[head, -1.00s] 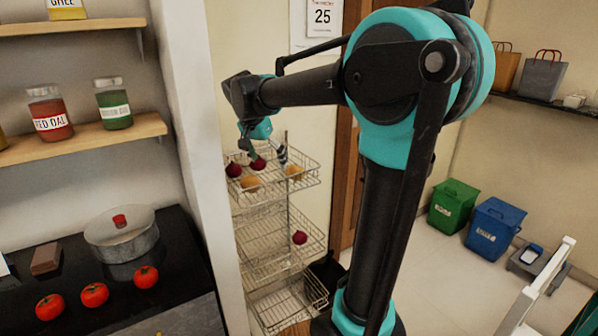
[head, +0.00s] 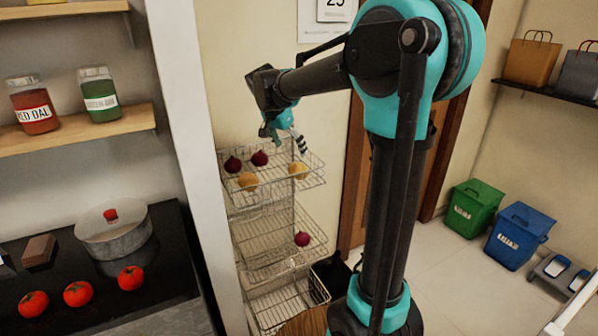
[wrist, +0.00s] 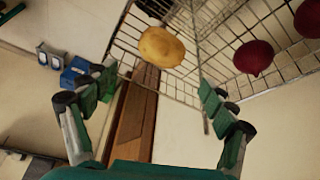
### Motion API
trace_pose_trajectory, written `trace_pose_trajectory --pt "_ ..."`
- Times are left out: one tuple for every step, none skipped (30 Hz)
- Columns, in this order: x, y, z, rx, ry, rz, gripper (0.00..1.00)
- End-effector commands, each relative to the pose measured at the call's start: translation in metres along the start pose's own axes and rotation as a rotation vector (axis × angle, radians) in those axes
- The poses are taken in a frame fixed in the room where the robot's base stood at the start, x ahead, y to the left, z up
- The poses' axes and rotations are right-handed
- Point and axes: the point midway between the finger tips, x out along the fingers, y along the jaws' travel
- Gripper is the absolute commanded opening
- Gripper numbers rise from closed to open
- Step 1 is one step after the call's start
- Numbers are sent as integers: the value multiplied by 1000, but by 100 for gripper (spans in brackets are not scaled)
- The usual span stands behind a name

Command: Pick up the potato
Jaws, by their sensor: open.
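Two tan, rounded potatoes lie in the top basket of the wire rack in the head view: the left potato (head: 248,180) near the front edge and the right potato (head: 298,170) near the right side. My gripper (head: 285,143) is open and empty above the back of that basket, with one finger over the right potato. In the wrist view a potato (wrist: 161,47) shows beyond and between the spread fingers of my gripper (wrist: 158,84), apart from both. I cannot tell for sure which of the two it is.
Two dark red onions (head: 260,158) share the top basket; onions (wrist: 254,57) also show in the wrist view. Another onion (head: 302,239) lies in a lower basket of the wire rack (head: 262,215). A white wall edge (head: 182,130) stands to its left, a brown door (head: 352,190) to its right.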

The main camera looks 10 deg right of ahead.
Motion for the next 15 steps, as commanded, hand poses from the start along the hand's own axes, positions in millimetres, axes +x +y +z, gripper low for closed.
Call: trace_pose_trajectory --pt "11 0 0 1 0 1 85" --pt "17 0 -1 1 0 1 85" --pt "25 0 0 2 0 1 85" --pt "30 0 0 2 0 1 85" --pt "35 0 0 2 0 1 85" --pt "40 0 0 1 0 1 85" --pt "44 0 0 1 0 1 85" --pt "47 0 0 1 0 1 85" --pt "51 0 0 0 0 1 85" --pt "53 0 0 0 0 1 85" --pt "54 0 0 0 0 1 85" --pt "56 0 0 0 0 1 85" --pt "57 0 0 0 0 1 85" --pt "59 0 0 0 0 1 85" --pt "62 0 1 0 0 1 85"
